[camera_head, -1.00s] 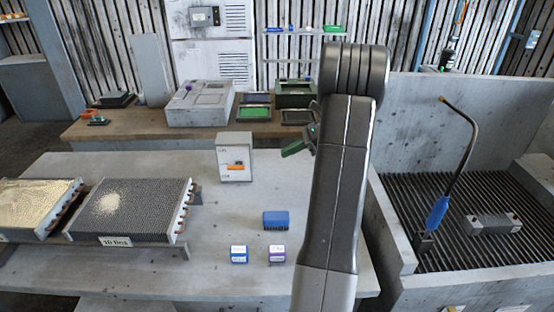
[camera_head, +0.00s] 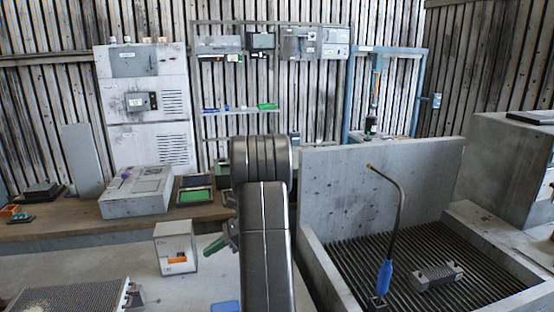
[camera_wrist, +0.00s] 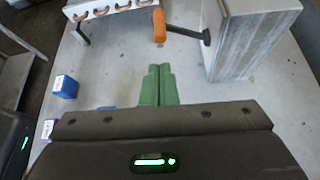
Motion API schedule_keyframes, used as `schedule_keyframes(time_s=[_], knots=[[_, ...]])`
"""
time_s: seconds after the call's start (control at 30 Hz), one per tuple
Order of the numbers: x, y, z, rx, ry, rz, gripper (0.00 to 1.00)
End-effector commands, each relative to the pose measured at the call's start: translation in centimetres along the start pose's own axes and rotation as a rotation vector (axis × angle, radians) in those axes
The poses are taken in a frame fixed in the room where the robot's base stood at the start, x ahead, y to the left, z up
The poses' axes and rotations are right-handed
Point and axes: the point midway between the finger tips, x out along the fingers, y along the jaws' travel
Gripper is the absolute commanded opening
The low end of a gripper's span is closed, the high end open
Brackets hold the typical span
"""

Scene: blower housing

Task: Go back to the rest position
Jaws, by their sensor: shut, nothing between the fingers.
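My gripper (camera_head: 222,243) shows as a green tip left of my dark arm in the head view, beside a small grey box (camera_head: 176,247) with an orange handle. In the wrist view, the green fingers of my gripper (camera_wrist: 158,72) lie together, shut and empty, above the grey table (camera_wrist: 190,88). The grey box (camera_wrist: 250,35) stands to the right of the fingers, with its orange handle (camera_wrist: 159,26) beyond the tips. I cannot tell the exact gap between them.
A finned block (camera_head: 75,298) lies at the lower left. A blue block (camera_wrist: 65,87) is left of the fingers. On the right, a ribbed basin (camera_head: 345,222) holds a bent lance (camera_head: 400,215) with a blue grip. A pale case (camera_head: 137,193) sits on the rear bench.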

Motion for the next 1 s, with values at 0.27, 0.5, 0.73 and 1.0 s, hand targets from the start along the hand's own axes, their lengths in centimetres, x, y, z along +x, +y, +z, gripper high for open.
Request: schedule_keyframes(time_s=[0.27, 0.5, 0.73, 1.0], knots=[[4.1, -0.1, -1.5, -0.045, -0.004, -0.026, 0.00], [6.3, -0.1, -3.1, -0.112, -0.005, -0.064, 0.00], [8.3, -0.1, -4.6, -0.175, -0.002, -0.102, 0.00], [9.3, -0.2, -5.7, -0.262, 0.000, -0.155, 0.00]])
